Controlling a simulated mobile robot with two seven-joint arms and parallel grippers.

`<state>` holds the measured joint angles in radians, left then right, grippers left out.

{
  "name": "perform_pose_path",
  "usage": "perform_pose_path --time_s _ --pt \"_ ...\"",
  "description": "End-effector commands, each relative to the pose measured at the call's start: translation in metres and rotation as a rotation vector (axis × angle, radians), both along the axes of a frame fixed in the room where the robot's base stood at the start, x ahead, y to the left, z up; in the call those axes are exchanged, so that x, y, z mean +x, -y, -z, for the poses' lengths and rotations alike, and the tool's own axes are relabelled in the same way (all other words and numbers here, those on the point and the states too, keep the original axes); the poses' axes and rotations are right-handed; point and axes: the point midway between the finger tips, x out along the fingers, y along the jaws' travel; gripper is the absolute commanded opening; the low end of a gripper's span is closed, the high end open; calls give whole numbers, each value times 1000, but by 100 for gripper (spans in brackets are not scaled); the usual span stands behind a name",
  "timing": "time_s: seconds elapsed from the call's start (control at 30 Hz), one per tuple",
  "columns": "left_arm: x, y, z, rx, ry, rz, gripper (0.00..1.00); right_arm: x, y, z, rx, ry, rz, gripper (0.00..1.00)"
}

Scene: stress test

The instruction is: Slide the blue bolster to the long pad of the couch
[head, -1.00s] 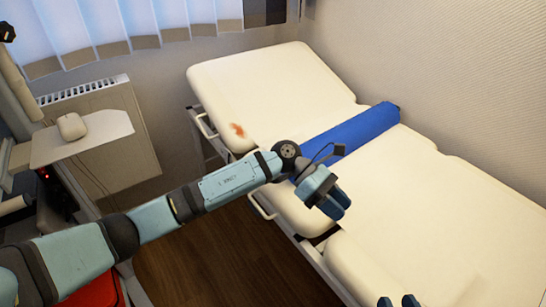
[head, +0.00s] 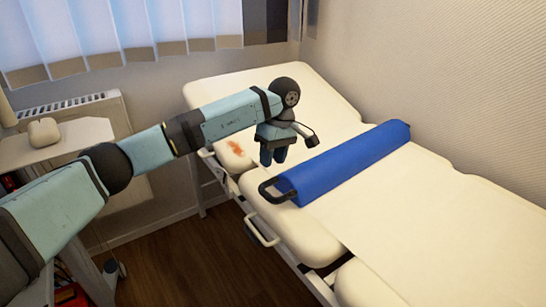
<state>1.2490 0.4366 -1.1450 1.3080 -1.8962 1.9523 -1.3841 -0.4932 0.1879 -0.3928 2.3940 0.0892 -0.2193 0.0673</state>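The blue bolster (head: 345,163) lies across the couch, on the short middle pad (head: 318,222) next to the raised back pad (head: 315,100). A black loop handle (head: 268,190) sticks out of its near end. The long pad (head: 440,235) extends to the lower right, with a strip of bare middle pad between it and the bolster. My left gripper (head: 273,162) points down over the near part of the back pad, left of the bolster and apparently apart from it. My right gripper is out of view.
A reddish stain (head: 237,148) marks the back pad's near edge. A metal side rail (head: 262,228) runs along the couch's near side. A wall (head: 440,70) stands behind the couch. A shelf with a white mouse-like object (head: 44,131) is at left.

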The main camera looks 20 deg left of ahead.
Motion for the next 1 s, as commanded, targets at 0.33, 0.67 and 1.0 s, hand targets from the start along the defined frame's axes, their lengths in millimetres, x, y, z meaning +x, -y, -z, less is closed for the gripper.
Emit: perform_pose_path --time_s 0.33,0.67,1.0 --pt "-9 -6 55 -1 -4 -2 35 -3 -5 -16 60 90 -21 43" --pt "-19 -12 113 -2 -2 -2 35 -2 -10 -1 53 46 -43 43" --pt "-22 -15 134 -1 -1 -1 35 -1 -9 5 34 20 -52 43"
